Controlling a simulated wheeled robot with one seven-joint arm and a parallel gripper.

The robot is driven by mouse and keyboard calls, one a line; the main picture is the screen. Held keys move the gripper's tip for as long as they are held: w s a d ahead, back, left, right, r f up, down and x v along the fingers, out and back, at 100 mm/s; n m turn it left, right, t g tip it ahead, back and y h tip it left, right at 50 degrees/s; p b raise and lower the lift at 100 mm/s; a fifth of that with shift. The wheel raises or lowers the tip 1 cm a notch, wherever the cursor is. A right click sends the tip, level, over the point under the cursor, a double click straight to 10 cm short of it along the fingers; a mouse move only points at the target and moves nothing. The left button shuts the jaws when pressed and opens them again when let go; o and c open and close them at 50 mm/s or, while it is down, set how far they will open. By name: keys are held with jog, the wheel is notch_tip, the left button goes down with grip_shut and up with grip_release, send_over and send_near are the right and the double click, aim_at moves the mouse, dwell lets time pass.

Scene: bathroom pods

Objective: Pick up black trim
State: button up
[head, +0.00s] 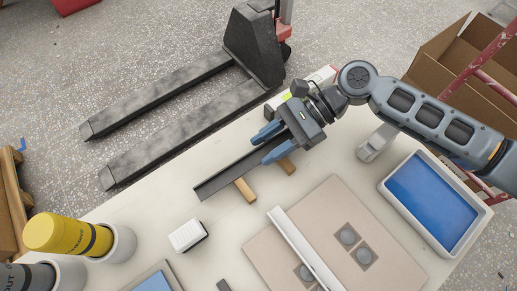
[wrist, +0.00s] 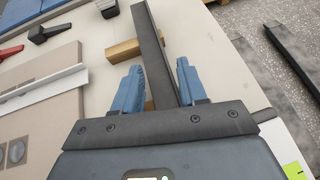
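The black trim (head: 225,174) is a long dark strip lying across two wooden blocks, one (head: 244,190) near its middle and one (head: 286,165) near my gripper. My gripper (head: 262,147) is open, with one blue finger on each side of the trim. In the wrist view the trim (wrist: 149,28) runs up between the spread fingers of my gripper (wrist: 158,66), closer to the right finger. A gap shows on the left side; whether the right finger touches the trim is unclear. The trim's near end is hidden by my gripper.
A beige panel (head: 325,205) with a white strip (head: 302,250) lies in front. A blue-filled tray (head: 388,188) is at right, a white-and-black brush-like block (head: 187,235) at left, with a yellow bottle (head: 65,234) beyond. A pallet jack (head: 180,135) stands behind the table.

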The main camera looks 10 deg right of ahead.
jog(key=c, duration=0.6)
jog(key=shift+c, duration=0.2)
